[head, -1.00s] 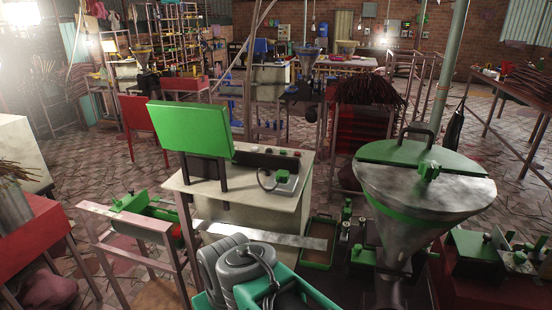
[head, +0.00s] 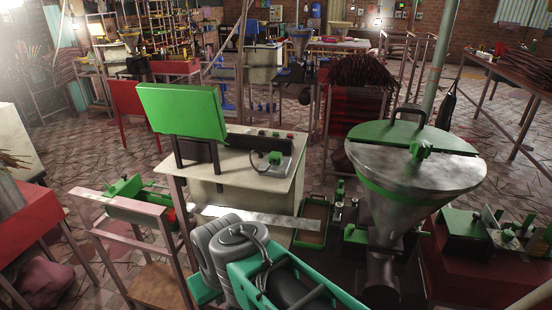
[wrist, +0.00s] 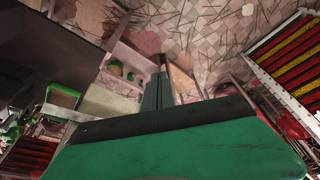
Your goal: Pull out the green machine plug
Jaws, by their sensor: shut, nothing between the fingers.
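A small metal box (head: 275,172) with a green plug (head: 276,157) and a looped dark cable sits at the right end of a pale table in the head view. A green panel (head: 182,110) stands on dark legs at the table's left. To the right is a metal cone hopper (head: 405,190) with a green lid. In the head view my grey and teal arm fills the bottom middle; my gripper's fingers cannot be made out there. In the wrist view my gripper (wrist: 160,88) appears shut and empty, pointing over the floor. I cannot make out the plug in the wrist view.
The pale table (head: 240,180) lies just beyond my arm. A low green machine (head: 140,200) on a metal frame stands at left, near a red table (head: 30,215). A red bench (head: 480,255) with green parts is at right. Tiled floor is open at left.

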